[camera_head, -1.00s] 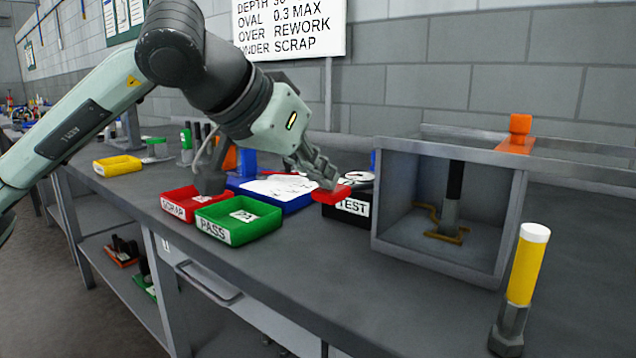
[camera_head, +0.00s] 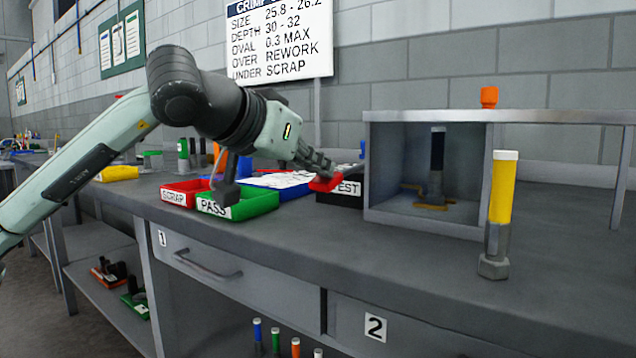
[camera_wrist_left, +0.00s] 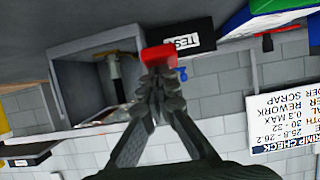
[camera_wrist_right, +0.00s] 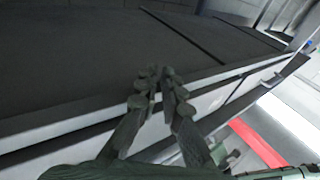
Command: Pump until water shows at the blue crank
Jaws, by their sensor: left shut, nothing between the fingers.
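A black box labelled TEST (camera_head: 346,188) stands on the bench beside the grey cabinet. A red bar (camera_head: 326,182) sits at its left side in the head view, and also shows in the left wrist view (camera_wrist_left: 158,55). My left gripper (camera_head: 325,170) is shut, with its fingertips at the red bar, seemingly touching it, nothing between them. A small blue part (camera_head: 362,148), perhaps the blue crank, shows behind the box, and in the left wrist view (camera_wrist_left: 182,74). I see no water there. My right gripper (camera_wrist_right: 158,72) looks shut and empty, beside the bench edge.
Red SCRAP (camera_head: 172,197) and green PASS (camera_head: 262,205) trays and a blue tray (camera_head: 295,191) lie left of the box. An open grey cabinet (camera_head: 480,185) stands right. A yellow-handled tool (camera_head: 503,190) stands upright near the front edge.

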